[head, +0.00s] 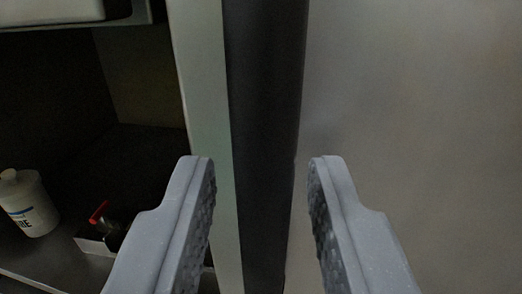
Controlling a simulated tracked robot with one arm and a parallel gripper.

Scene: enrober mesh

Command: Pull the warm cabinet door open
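A dark upright bar (268,110) runs from top to bottom through the middle of the head view. It looks like a door handle, but its mounts are not in view. A plain grey panel (420,130), perhaps the warm cabinet door, fills the right side. My gripper (261,170) is open and empty. One finger shows on each side of the bar, with a visible gap to it on both sides. I cannot tell how far the fingertips reach in depth.
A pale green-grey upright post (205,90) stands just left of the bar. Further left is a dark open shelf space with a white bottle (30,205) and a small white box (95,243) beside a red-tipped item (99,212). A pale object (50,10) sits above.

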